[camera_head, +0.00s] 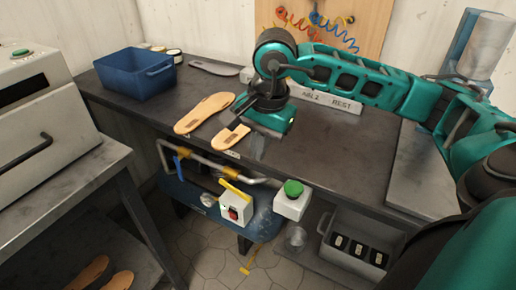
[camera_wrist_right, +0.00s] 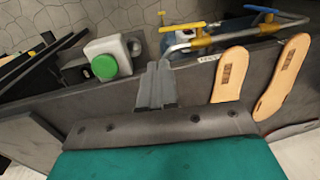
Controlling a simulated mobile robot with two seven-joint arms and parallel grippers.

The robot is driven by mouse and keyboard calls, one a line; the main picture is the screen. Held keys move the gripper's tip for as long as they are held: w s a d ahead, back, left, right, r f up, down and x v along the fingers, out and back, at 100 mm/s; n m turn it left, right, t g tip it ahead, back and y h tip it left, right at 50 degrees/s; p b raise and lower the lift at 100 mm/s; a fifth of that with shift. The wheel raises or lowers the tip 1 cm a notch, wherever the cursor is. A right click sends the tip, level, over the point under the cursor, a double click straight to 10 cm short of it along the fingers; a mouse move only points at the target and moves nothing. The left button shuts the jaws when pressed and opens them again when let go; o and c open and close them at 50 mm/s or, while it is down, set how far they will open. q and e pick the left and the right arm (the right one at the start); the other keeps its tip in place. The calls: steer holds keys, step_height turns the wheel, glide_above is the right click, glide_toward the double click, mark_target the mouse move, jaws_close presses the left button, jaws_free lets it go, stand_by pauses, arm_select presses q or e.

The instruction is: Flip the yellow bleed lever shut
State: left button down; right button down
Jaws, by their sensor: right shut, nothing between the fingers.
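The yellow bleed lever (camera_head: 236,190) sits at a valve on the pipe below the bench's front edge, above a small white box with a red switch. It also shows near the top of the right wrist view (camera_wrist_right: 184,27). I cannot tell its exact turn. A blue lever (camera_head: 180,165) sits on the same pipe, farther left in the head view. My right gripper (camera_head: 259,147) is over the bench's front edge, apart from the lever. Its fingers, seen in the right wrist view (camera_wrist_right: 155,87), are together and empty. My left gripper is not in view.
Two insoles (camera_head: 203,113) lie on the bench near its front edge. A white box with a green button (camera_head: 293,188) juts out right of the lever. A blue bin (camera_head: 134,75) stands at the back left, and a grey crate (camera_head: 345,255) is below the bench.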

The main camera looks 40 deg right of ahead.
steer(key=s+a+r+m+y, duration=0.1)
steer(key=s+a+m+y, duration=0.1)
steer(key=a+m+y, duration=0.65)
steer(key=s+a+r+m+y, duration=0.1)
steer(key=s+a+m+y, duration=0.15)
steer(key=a+y, duration=0.95)
steer(key=w+d+f+m+t+h, duration=0.1)
steer(key=w+f+m+t+h, duration=0.25)
steer(key=m, duration=0.65)
steer(key=w+d+f+m+t+h, duration=0.15)
steer(key=m+t+h, duration=0.25)
steer(key=m+t, duration=0.45)
steer(key=w+d+f+m+t+h, duration=0.1)
steer(key=w+f+m+t+h, duration=0.2)
steer(key=m, duration=0.8)
steer(key=s+d+f+m+g+h, duration=0.2)
steer(key=s+f+m, duration=0.4)
steer(key=f, duration=0.3)
steer(key=s+d+f+m+g+h, duration=0.3)
steer(key=s+f+m+h, duration=0.3)
steer(key=f+m, duration=0.3)
steer(key=shift+d+f+g, duration=0.3)
steer(key=shift+d+f, duration=0.15)
steer(key=shift+f, duration=0.2)
